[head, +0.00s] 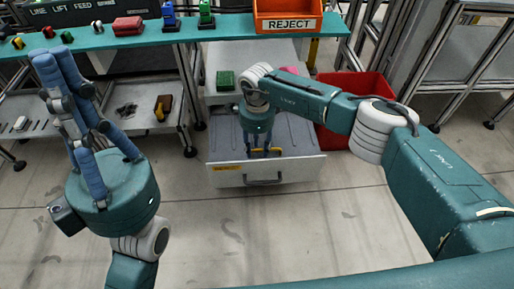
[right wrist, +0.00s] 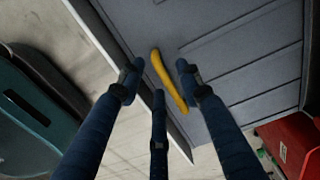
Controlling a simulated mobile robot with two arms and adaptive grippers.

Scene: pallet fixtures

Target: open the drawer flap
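A grey drawer stands pulled out below the bench, with a pale front panel (head: 300,172) and a dark handle (head: 264,181) on its outer face. A yellow curved bar (right wrist: 168,80) shows at the drawer's front edge in the right wrist view, and part of it shows in the head view (head: 256,150). My right gripper (head: 265,152) points down into the drawer behind the front panel. In the wrist view its fingers (right wrist: 158,80) are spread around the bar; contact cannot be told. My left gripper (head: 55,55) is raised at the left, fingers apart and empty, away from the drawer.
A teal shelf (head: 225,28) with small parts and an orange REJECT bin (head: 288,16) runs across the back. A green block (head: 225,80) lies behind the drawer interior. A red crate (head: 372,88) stands right of the drawer. The floor in front is clear.

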